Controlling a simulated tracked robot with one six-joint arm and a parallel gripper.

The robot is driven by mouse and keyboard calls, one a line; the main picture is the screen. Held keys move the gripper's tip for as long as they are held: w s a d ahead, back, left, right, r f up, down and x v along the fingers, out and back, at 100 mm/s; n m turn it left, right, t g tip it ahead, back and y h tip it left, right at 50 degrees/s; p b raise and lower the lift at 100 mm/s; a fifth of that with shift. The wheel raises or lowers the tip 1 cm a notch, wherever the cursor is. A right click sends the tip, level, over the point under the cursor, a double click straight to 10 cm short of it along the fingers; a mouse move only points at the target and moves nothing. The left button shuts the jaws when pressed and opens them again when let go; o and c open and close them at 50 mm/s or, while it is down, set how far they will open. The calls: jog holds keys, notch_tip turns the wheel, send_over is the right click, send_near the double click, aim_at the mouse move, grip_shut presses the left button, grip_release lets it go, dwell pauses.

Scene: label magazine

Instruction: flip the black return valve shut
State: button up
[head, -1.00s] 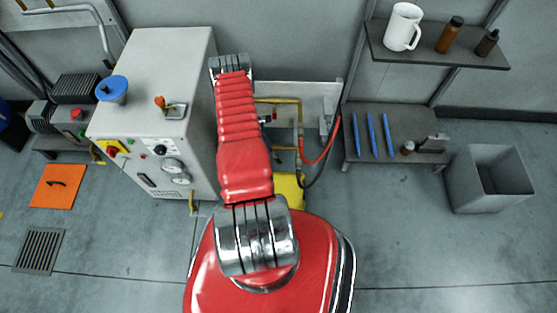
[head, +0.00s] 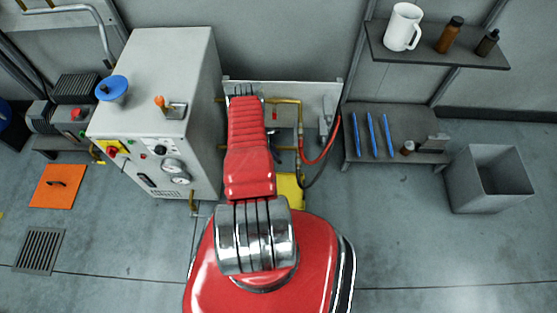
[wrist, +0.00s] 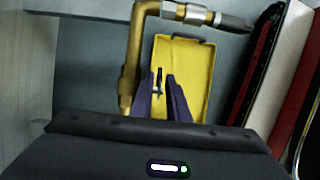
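A small black upright lever (wrist: 159,78) on a pale metal stem shows in the wrist view, in front of a yellow tray (wrist: 198,60). It looks like the black return valve's handle, but its body is mostly hidden. My gripper (wrist: 160,84) has two dark purple fingers, set apart, one on each side of the lever. I cannot tell whether either finger touches it. In the head view my red arm hides the gripper and the black lever. Brass pipework (head: 285,101) shows to the right of the arm.
A red hose (head: 325,150) hangs at right. A brass elbow pipe (wrist: 129,65) runs beside my left finger. A shelf (head: 440,50) and grey bin (head: 487,180) are farther right.

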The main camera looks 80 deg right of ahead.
jog(key=shift+x, duration=2.4)
jog(key=shift+c, duration=0.2)
grip_shut()
